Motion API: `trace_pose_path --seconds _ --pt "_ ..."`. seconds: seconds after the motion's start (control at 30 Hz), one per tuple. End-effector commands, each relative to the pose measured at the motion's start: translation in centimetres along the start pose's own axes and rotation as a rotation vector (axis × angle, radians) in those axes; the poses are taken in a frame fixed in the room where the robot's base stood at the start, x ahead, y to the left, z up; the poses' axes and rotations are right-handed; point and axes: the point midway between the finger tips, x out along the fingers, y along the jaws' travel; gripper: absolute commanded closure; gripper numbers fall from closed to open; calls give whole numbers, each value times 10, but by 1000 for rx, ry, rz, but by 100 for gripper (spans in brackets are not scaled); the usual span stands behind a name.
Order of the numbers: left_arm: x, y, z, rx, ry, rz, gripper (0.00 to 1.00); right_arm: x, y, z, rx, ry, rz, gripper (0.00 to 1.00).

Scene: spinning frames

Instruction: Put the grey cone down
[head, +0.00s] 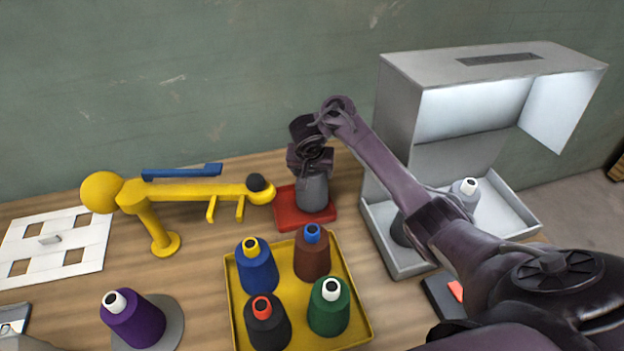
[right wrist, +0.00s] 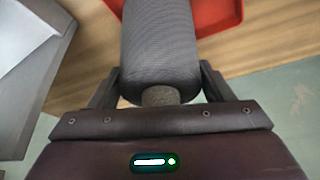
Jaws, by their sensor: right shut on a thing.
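The grey cone (head: 312,193) is in my right gripper (head: 311,167), which comes down on it from above. The cone stands upright over the red tray (head: 290,213) at the back of the table. I cannot tell whether its base touches the tray. In the right wrist view the grey cone (right wrist: 160,50) sits between the two fingers of the right gripper (right wrist: 158,90), with the red tray (right wrist: 218,14) just beyond it. The cone's top is partly hidden by the gripper in the head view. My left gripper is not in view.
A yellow tray (head: 234,318) with several coloured cones stands in front of the red tray. A yellow arm-like stand (head: 160,225) is at left, near a purple cone (head: 140,320) on a grey disc.

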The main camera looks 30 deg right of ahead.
Motion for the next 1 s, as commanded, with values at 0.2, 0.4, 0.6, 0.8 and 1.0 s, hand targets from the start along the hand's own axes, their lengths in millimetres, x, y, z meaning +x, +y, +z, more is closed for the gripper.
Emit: trace_pose_path --seconds 0.2,0.4,0.6,0.8,1.0 --pt "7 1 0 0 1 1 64 13 0 4 2 5 -3 89" --pt "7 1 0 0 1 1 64 13 0 4 1 4 -2 89" --pt "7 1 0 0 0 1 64 16 0 6 0 1 0 17" --pt "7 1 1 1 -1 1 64 16 0 6 0 1 0 5" --pt "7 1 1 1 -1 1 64 14 0 5 0 2 -1 5"
